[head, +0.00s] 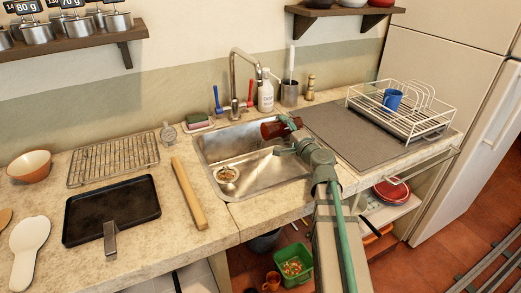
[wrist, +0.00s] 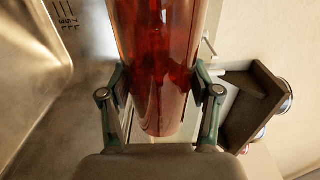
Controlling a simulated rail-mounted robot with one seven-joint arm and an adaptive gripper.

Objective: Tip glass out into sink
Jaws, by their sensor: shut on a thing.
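My gripper (head: 288,124) is over the right back part of the metal sink (head: 255,185). It is shut on a dark red glass (head: 270,130), which is tipped over and lies nearly level, pointing left in the head view. In the wrist view the glass (wrist: 160,50) sits between the two fingers of my gripper (wrist: 160,85), one on each side. I cannot tell whether liquid is inside or running out. The sink basin has a drain strainer (head: 227,174) with brownish bits in it.
A faucet (head: 233,75) stands behind the sink, with a white bottle (head: 265,95) and a metal cup (head: 289,93) beside it. A dish rack (head: 420,115) with a blue mug (head: 392,98) is at right.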

